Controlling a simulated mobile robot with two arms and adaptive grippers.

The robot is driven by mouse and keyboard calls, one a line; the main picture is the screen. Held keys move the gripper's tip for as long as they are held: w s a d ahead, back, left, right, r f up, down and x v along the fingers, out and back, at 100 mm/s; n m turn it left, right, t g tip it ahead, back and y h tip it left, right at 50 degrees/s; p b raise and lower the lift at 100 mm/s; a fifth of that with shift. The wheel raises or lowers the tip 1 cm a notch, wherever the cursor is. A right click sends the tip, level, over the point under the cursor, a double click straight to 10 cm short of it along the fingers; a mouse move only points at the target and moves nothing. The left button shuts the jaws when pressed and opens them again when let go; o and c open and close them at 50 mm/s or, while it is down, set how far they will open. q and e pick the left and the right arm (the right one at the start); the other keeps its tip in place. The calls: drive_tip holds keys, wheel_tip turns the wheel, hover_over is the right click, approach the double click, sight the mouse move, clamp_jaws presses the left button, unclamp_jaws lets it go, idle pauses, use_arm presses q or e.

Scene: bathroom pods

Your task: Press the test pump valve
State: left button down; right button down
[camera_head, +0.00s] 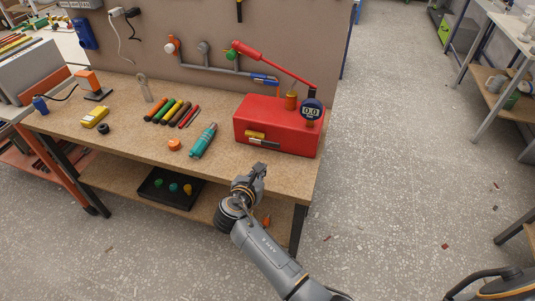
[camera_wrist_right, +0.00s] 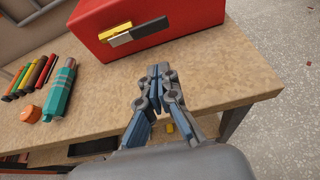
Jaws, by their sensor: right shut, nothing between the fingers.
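The red test pump (camera_head: 250,120) stands on the right end of the wooden workbench. It has a digital gauge (camera_head: 311,110) reading 0.0 and a long red lever. My right gripper (camera_head: 260,168) is shut and empty at the bench's front edge, below and apart from the levers. My left gripper is not in view.
A teal tool (camera_head: 203,140), an orange cap (camera_head: 175,144) and several coloured tubes (camera_head: 165,110) lie left of the pump. Pipes with valves (camera_head: 205,62) are on the back panel. A black tray (camera_head: 160,186) sits on the lower shelf. The bench front right of the teal tool is clear.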

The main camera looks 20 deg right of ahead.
sight(264, 143)
drive_tip(key=shift+w+a+r+n, duration=0.15)
drive_tip(key=shift+w+r+n, duration=0.15)
drive_tip(key=shift+r, duration=0.05)
drive_tip(key=shift+w+d+f+b, duration=0.25)
drive_tip(key=shift+f+b, duration=0.05)
drive_tip(key=shift+b, duration=0.2)
drive_tip(key=b+x, duration=0.6)
drive_tip(key=x, duration=0.1)
drive_tip(key=shift+b, duration=0.3)
drive_tip(key=shift+b+x, duration=0.9)
drive_tip(key=shift+x, duration=0.2)
drive_tip(key=shift+r, duration=0.3)
